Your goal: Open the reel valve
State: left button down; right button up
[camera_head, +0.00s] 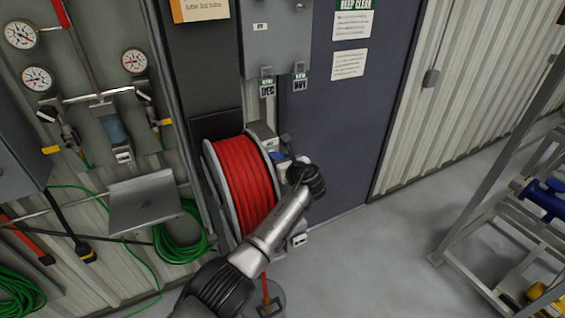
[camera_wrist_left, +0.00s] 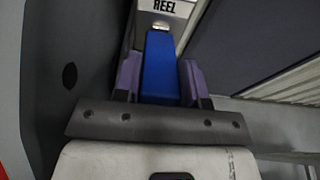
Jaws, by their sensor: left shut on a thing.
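The reel valve's blue handle (camera_wrist_left: 160,58) stands upright in the middle of the left wrist view, just below a white label reading REEL (camera_wrist_left: 164,6). My left gripper (camera_wrist_left: 161,84) has a purple-padded finger on each side of the handle and is shut on it. In the head view my left gripper (camera_head: 288,160) is at the right side of the red hose reel (camera_head: 248,183), and a bit of blue shows beside it. The arm and wrist hide most of the valve there. My right gripper is in neither view.
Pressure gauges (camera_head: 37,79) and small valves line the wall panel at left, with green hoses (camera_head: 180,238) hanging below. A grey box with tags (camera_head: 275,45) is above the reel. A dark door (camera_head: 338,120) is to its right. A metal rack (camera_head: 505,235) stands at far right; the floor between is clear.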

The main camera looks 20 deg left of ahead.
pick_arm(q)
jog(key=shift+a, duration=0.3)
jog(key=c, duration=1.1)
grip_release()
jog(key=shift+o, duration=0.7)
jog(key=shift+w+a+r, duration=0.1)
jog(key=shift+w, duration=0.05)
jog(key=shift+d, duration=0.25)
jog(key=shift+s+d, duration=0.4)
jog(key=b+v, duration=0.2)
jog(key=v, duration=1)
jog(key=shift+s+r, duration=0.25)
jog(key=shift+d, duration=0.15)
